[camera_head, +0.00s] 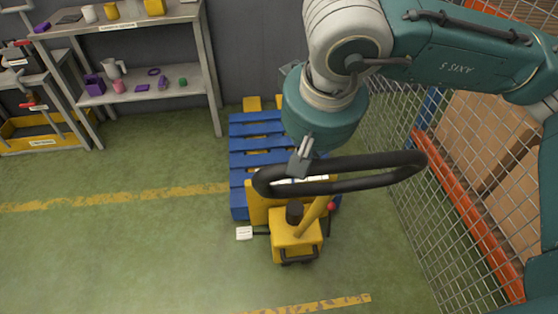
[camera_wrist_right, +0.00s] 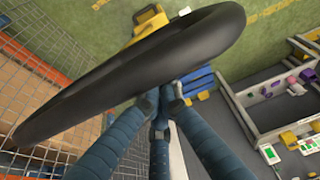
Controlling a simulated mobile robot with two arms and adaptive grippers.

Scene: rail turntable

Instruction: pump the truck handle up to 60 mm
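The pallet truck is yellow with a black loop handle (camera_head: 400,168) at the top of its yellow pole. Its yellow base (camera_head: 292,245) stands on the green floor at the near end of a blue pallet (camera_head: 255,143). My right gripper (camera_head: 299,166) comes down from the teal arm onto the far bar of the loop, left of its middle. In the right wrist view the fingers (camera_wrist_right: 163,102) converge at the edge of the large black handle (camera_wrist_right: 120,75) and look closed on it; the tips are partly hidden. My left gripper is in neither view.
A wire mesh fence (camera_head: 405,190) with an orange rail (camera_head: 470,205) stands close on the right, with cardboard boxes behind it. Grey shelves (camera_head: 150,95) with small items stand at the back left.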

